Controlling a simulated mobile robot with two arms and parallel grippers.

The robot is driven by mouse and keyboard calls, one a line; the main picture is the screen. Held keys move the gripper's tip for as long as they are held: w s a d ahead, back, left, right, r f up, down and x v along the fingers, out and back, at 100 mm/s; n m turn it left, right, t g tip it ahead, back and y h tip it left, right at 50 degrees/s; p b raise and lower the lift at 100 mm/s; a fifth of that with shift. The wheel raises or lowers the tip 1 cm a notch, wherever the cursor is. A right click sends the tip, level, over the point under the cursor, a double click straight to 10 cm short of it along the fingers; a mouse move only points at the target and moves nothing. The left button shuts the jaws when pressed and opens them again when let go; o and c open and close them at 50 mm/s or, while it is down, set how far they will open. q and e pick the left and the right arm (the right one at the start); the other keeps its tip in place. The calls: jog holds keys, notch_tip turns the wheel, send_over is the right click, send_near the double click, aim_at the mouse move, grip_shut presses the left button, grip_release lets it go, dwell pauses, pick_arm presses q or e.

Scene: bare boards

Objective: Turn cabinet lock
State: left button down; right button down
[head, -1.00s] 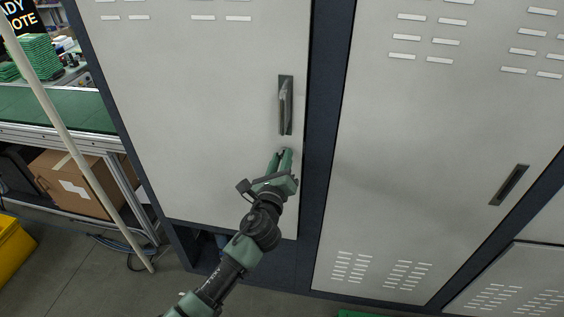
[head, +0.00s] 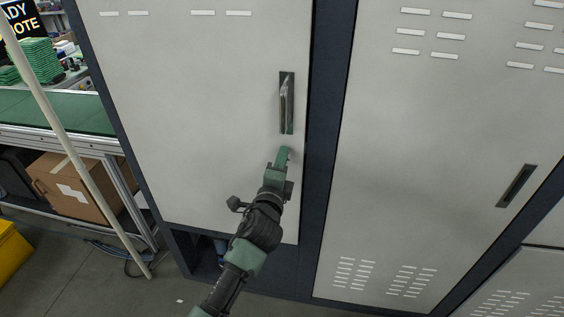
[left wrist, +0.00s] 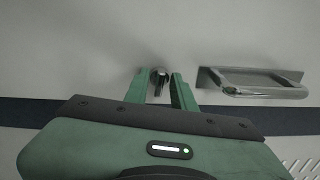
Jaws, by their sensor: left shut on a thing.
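The grey cabinet door (head: 200,120) has a metal pull handle (head: 287,103) near its right edge. The handle also shows at the right in the left wrist view (left wrist: 258,84). My left gripper (head: 284,153) is at the door just below the handle. In the left wrist view its two green fingers (left wrist: 160,88) stand on either side of the small metal cabinet lock (left wrist: 159,76) and are shut on it. The lock is hidden behind the fingers in the head view. My right gripper is in neither view.
A second grey cabinet door with a recessed handle (head: 516,186) stands to the right, past a dark blue frame post (head: 324,120). At the left are a pale pole (head: 75,150), a green conveyor (head: 75,112), a cardboard box (head: 75,190) and a yellow bin (head: 12,250).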

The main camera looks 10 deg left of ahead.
pick_arm(q)
jog(key=shift+n, duration=0.6)
jog(key=c, duration=1.5)
grip_release()
jog(key=s+b, duration=0.1)
jog(key=s, duration=0.6)
jog(key=shift+s+b, duration=0.35)
jog(key=shift+s, duration=0.05)
